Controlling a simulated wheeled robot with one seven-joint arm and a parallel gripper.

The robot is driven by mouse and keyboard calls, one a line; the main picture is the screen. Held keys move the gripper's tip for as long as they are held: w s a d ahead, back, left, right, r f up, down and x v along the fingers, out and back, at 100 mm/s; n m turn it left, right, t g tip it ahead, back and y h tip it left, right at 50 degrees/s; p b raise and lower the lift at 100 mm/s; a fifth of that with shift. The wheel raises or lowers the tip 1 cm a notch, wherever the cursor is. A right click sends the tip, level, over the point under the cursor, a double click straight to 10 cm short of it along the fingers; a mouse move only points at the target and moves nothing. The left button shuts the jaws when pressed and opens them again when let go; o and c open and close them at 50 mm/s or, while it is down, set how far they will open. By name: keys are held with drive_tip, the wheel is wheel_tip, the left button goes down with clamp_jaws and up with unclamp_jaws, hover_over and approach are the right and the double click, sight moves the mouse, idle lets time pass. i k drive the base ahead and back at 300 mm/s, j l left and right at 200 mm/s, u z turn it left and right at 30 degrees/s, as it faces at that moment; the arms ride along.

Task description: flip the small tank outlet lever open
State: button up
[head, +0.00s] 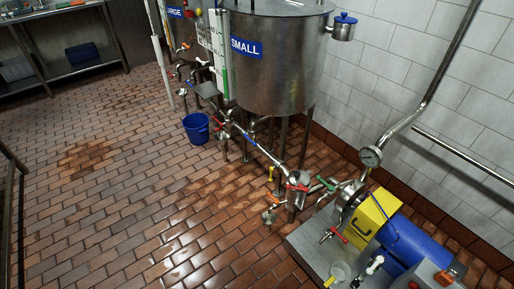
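The small tank (280,75) is a steel cylinder on legs with a blue SMALL sign (247,47), in the upper middle of the head view. Beneath it, a steel pipe (265,149) slopes down to the right. Small coloured levers sit on the pipework, among them a red-and-blue handled one (248,139) and a red one (216,120). They are too small to tell which is the outlet lever or how it is set. My gripper is not in view.
A blue bucket (196,128) stands on the tiled floor left of the pipes. A pump skid with a yellow guard (373,219) and blue motor (405,240) stands at lower right. A steel bench (70,62) is at upper left. The floor (110,200) at left is clear, with wet patches.

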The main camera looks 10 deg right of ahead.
sight(255, 143)
drive_tip(key=i+j, duration=0.6)
drive_tip(key=i+j+z, duration=0.15)
drive_tip(key=i+j, duration=0.15)
drive_tip(key=i+j+z, duration=0.15)
drive_tip(key=i+j, duration=0.15)
drive_tip(key=i+j+z, duration=0.1)
drive_tip(key=i+j, duration=0.15)
drive_tip(key=j, duration=0.15)
drive_tip(key=i+j+z, duration=0.15)
drive_tip(key=i+j, duration=0.15)
drive_tip(key=i+j+z, duration=0.15)
drive_tip(key=j, duration=0.35)
drive_tip(key=i+j+z, duration=0.15)
drive_tip(key=i+j, duration=0.15)
drive_tip(key=j, duration=0.15)
